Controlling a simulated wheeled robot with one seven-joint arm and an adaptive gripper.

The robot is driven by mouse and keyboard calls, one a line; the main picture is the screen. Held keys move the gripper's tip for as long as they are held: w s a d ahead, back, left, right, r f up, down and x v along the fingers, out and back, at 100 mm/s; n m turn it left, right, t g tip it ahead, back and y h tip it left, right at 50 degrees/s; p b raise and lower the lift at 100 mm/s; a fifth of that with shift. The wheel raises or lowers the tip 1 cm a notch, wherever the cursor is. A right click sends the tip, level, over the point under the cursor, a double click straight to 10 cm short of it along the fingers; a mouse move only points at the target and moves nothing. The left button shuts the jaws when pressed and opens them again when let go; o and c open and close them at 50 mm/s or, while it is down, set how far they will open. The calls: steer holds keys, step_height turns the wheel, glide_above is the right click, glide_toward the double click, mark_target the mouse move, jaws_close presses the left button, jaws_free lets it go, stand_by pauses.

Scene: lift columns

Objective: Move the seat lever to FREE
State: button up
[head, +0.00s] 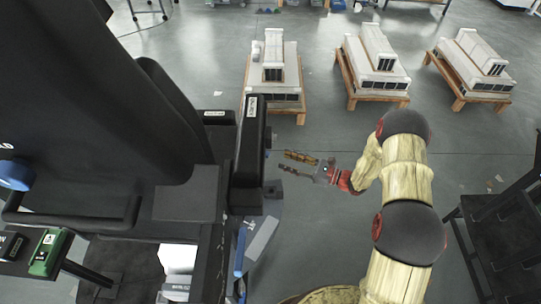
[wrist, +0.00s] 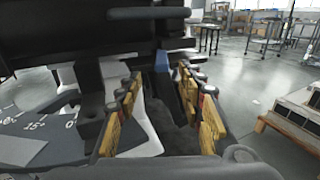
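A large black seat (head: 90,100) fills the left of the head view, with a black armrest-like part (head: 250,150) on its right side. My gripper (head: 286,162) is just right of that part, with its fingers pointing left towards it. In the wrist view my gripper (wrist: 160,80) has its yellow-padded fingers spread apart, with nothing clearly held. A small blue piece (wrist: 162,62) shows between and beyond the fingertips, below black seat parts. I cannot tell whether it is the seat lever. No FREE marking is readable, and the lever's position cannot be made out.
A grey plate with angle marks (wrist: 40,130) lies at the left of the wrist view. A green box (head: 46,252) sits at lower left. Several white models on wooden stands (head: 275,75) stand at the back. A dark frame (head: 500,230) is at right. Open floor (head: 320,120) lies beyond my gripper.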

steer(key=b+x, duration=0.1)
steer(key=x, duration=0.6)
steer(key=shift+w+a+f+b, duration=0.2)
steer(key=shift+a+b, duration=0.05)
steer(key=shift+b, duration=0.15)
steer(key=shift+c, duration=1)
steer(key=c, duration=0.8)
